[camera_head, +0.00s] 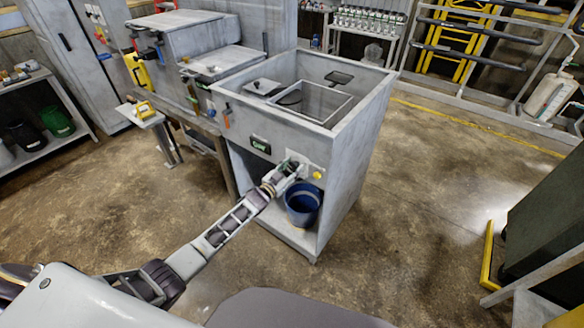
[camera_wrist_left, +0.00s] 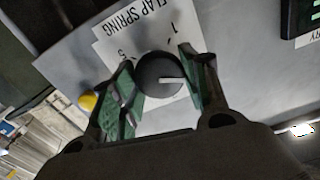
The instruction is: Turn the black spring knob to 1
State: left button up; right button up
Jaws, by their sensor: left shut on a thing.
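The black spring knob (camera_wrist_left: 158,73) is round with a white pointer line, seen in the left wrist view. The pointer extends to the picture's right, towards one finger; the printed 1 lies above the knob, so the pointer is not lined up with it. A white label (camera_wrist_left: 130,32) reading FLAP SPRING is behind the knob. My left gripper (camera_wrist_left: 162,84) is shut on the knob, with one green-padded finger on each side. In the head view my left gripper (camera_head: 287,172) is at the grey machine's front panel and hides the knob. My right gripper is not in view.
A yellow button (camera_head: 317,175) is close beside the gripper on the machine (camera_head: 350,130). A dark display (camera_head: 260,145) is up and left on the panel. A blue bucket (camera_head: 302,203) stands in the bay below. Open floor lies in front and right.

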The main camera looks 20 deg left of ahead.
pick_arm(q)
jog(key=n, duration=0.3)
jog(key=shift+a, duration=0.1)
jog(key=n, duration=0.3)
jog(key=shift+f+n, duration=0.1)
jog(key=shift+n, duration=0.2)
jog(key=n+b, duration=0.1)
jog(key=n, duration=0.1)
jog(key=shift+n, duration=0.3)
jog(key=n+b, duration=0.1)
jog(key=n, duration=0.2)
jog(key=shift+f+n, duration=0.1)
jog(key=shift+n, duration=0.3)
jog(key=shift+n+b, duration=0.35)
jog(key=shift+n, duration=0.05)
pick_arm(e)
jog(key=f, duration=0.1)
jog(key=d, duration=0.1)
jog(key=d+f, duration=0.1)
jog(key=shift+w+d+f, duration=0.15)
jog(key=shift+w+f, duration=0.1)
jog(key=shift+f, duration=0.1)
